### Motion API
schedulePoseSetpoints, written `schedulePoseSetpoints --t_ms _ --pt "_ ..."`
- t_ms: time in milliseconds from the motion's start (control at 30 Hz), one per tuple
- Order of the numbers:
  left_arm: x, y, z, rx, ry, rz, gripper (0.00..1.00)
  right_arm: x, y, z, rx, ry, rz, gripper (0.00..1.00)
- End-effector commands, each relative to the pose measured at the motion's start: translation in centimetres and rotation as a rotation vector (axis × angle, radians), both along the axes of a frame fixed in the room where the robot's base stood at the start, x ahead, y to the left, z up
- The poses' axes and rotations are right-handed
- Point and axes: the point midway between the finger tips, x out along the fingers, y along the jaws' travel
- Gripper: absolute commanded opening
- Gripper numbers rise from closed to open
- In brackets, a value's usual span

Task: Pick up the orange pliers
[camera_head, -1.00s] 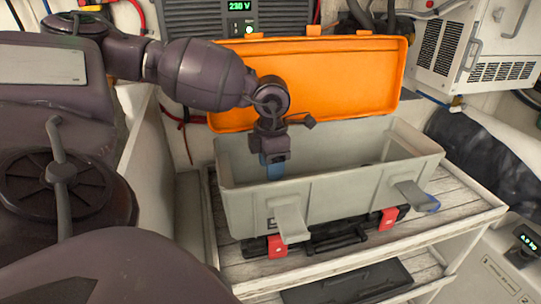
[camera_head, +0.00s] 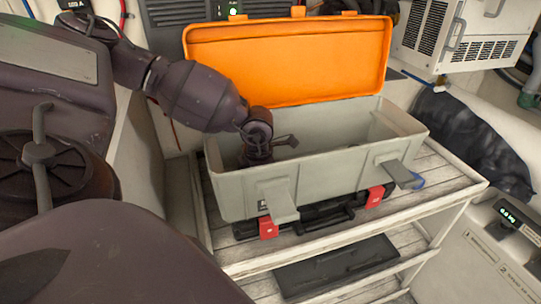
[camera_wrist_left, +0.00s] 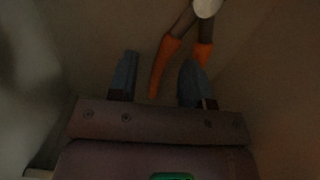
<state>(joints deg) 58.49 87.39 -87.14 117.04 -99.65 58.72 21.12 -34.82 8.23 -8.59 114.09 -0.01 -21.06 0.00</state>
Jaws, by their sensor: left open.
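The orange pliers (camera_wrist_left: 166,61) lie on the floor of the toolbox in the left wrist view, with orange handles toward my gripper and a grey head at the top edge. My left gripper (camera_wrist_left: 156,80) is open, its two blue-grey fingers apart. One handle shows between the fingers and the other shows close to the right finger; I cannot tell whether they touch. In the head view my left wrist reaches down inside the grey toolbox (camera_head: 330,172), whose wall hides the fingers and the pliers. My right gripper is not in view.
The toolbox's orange lid (camera_head: 290,60) stands open behind it. The box sits on a black case with red latches (camera_head: 268,228) on a slatted shelf (camera_head: 440,190). A dark bag (camera_head: 475,145) lies to the right. The box walls surround my left gripper.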

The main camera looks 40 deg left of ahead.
Motion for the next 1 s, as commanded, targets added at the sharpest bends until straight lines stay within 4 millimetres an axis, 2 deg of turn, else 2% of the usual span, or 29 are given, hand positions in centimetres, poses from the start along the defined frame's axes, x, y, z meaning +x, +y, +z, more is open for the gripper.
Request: schedulePoseSetpoints --t_ms 100,333,600,633,1000 --pt "0.0 0.0 -0.6 0.001 0.000 0.000 0.45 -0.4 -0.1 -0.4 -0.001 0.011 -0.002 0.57" --pt "0.0 0.0 -0.7 0.001 0.000 0.000 0.44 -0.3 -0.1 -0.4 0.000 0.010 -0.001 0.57" --pt "0.0 0.0 -0.6 0.001 0.000 0.000 0.02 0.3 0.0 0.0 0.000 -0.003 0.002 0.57" --pt "0.0 0.0 -0.6 0.001 0.000 0.000 0.00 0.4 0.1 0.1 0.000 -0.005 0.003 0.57" --pt "0.0 0.0 -0.3 0.001 -0.001 0.001 0.00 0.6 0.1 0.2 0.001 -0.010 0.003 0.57"
